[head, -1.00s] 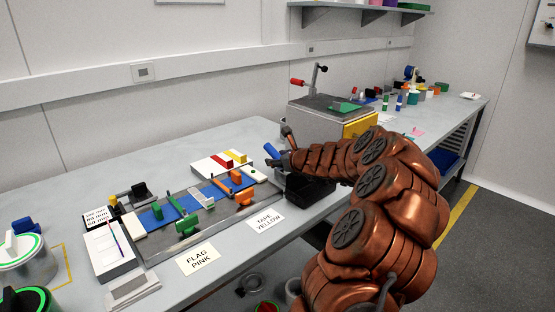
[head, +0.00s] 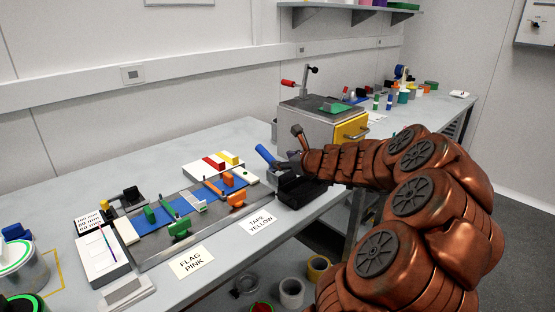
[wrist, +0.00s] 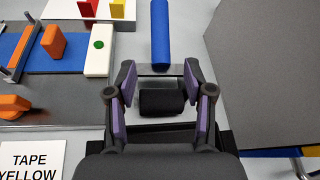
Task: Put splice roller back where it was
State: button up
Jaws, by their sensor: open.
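The splice roller has a blue handle (head: 265,154) and a black roller. In the wrist view the blue handle (wrist: 160,35) points away at the top, and the black roller (wrist: 161,99) lies between my fingers. My gripper (wrist: 160,92) is open, one purple-padded finger on each side of the black roller, with gaps visible. In the head view my gripper (head: 286,166) is at the handle's lower end, above a black holder (head: 301,192) near the table's front edge. My fingers and wrist hide part of the roller and holder. I cannot tell what the roller rests on.
Left of the gripper is a grey splicing board (head: 150,245) with blue film, clamps and a white block (head: 228,178). A grey box (head: 308,123) with a yellow front stands close behind on the right. The TAPE YELLOW card (head: 257,224) lies in front.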

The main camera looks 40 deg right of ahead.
jog(key=shift+v, duration=1.3)
